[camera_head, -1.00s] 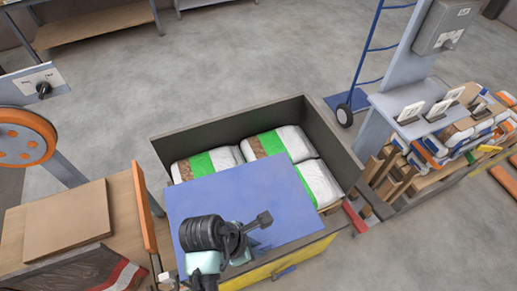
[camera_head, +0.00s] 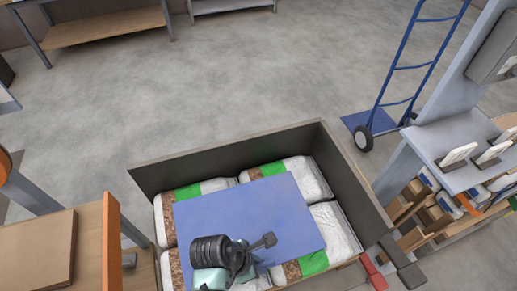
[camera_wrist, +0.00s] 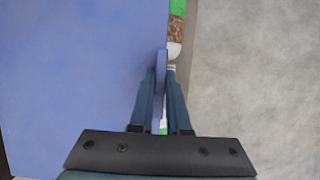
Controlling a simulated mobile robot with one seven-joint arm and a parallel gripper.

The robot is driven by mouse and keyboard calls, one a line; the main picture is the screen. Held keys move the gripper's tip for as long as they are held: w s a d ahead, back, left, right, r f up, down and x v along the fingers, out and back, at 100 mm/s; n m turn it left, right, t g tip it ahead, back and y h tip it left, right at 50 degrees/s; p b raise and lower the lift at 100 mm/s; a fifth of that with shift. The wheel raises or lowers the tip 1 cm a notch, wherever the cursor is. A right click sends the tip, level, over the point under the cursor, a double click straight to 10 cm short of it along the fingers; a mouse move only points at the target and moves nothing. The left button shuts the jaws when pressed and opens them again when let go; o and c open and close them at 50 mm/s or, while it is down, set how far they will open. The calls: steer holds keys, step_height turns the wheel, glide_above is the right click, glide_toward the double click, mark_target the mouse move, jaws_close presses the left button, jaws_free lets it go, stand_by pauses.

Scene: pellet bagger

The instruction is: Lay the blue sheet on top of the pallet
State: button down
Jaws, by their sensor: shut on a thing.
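The flat blue sheet (camera_head: 270,200) is over the middle of several white, green and brown sacks (camera_head: 325,228), hiding part of them. I cannot tell whether it touches them. The sacks lie inside a dark-walled enclosure (camera_head: 235,158); the pallet beneath them is hidden. In the head view my gripper is mostly hidden by my wrist, over the sheet's near part. In the wrist view my gripper (camera_wrist: 163,75) is shut on one edge of the blue sheet (camera_wrist: 75,80), which spreads out to the left. A green and brown sack shows past that edge.
An orange-edged wooden bench (camera_head: 40,245) stands at left. A blue hand truck (camera_head: 415,70) is behind right. Grey floor (camera_head: 240,80) is free beyond the enclosure.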

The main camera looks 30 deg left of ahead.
steer(key=shift+f+b, duration=0.35)
steer(key=shift+f, duration=2.35)
steer(key=shift+f, duration=0.15)
steer(key=c, duration=0.9)
jaws_free()
steer(key=p+v, duration=0.2)
steer(key=v, duration=1)
steer(key=shift+s, duration=0.1)
